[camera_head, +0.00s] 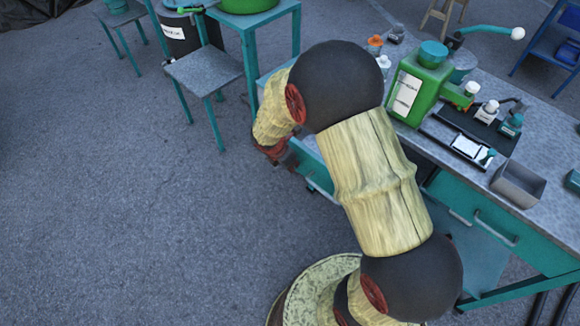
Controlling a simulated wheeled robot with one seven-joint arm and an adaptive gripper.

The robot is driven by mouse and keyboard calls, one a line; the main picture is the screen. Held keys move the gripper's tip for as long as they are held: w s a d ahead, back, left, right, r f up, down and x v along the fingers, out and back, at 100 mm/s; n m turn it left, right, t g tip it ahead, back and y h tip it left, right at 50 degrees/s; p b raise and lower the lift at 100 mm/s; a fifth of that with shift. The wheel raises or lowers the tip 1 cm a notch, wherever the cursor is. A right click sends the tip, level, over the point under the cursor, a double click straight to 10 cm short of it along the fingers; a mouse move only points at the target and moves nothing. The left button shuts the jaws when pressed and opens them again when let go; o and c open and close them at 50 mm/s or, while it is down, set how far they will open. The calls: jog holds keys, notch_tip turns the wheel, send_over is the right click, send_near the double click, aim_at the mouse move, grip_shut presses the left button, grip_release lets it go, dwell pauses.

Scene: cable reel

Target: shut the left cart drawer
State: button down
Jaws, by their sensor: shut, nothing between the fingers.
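The teal cart (500,263) with a grey top stands at the right. Part of a teal drawer (314,168), the left one, shows beside my arm and seems to stick out from the cart's front. My arm hides most of it, so I cannot tell how far it is open. My gripper (286,160), reddish and dark, is shut and empty. It is at the left end of that drawer, close to it; I cannot tell whether they touch. Another drawer front with a pale handle (497,229) is at the right and looks closed.
On the cart top are a green canister (417,88), a black tray (478,128) with small bottles and a grey metal box (518,184). A grey-topped stool (203,71) and a teal table stand behind my gripper. The floor at left is clear.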

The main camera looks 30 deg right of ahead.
jog(key=w+d+p, duration=0.3)
jog(key=d+p, duration=0.1)
jog(key=d, duration=0.4)
jog(key=w+d+p, duration=0.3)
jog(key=d+p, duration=0.2)
jog(key=d, duration=0.4)
jog(key=w+d+p, duration=0.3)
jog(key=d+p, duration=0.1)
jog(key=d, duration=0.4)
jog(key=shift+w+d, duration=0.15)
jog(key=shift+d, duration=0.15)
jog(key=shift+r, duration=0.1)
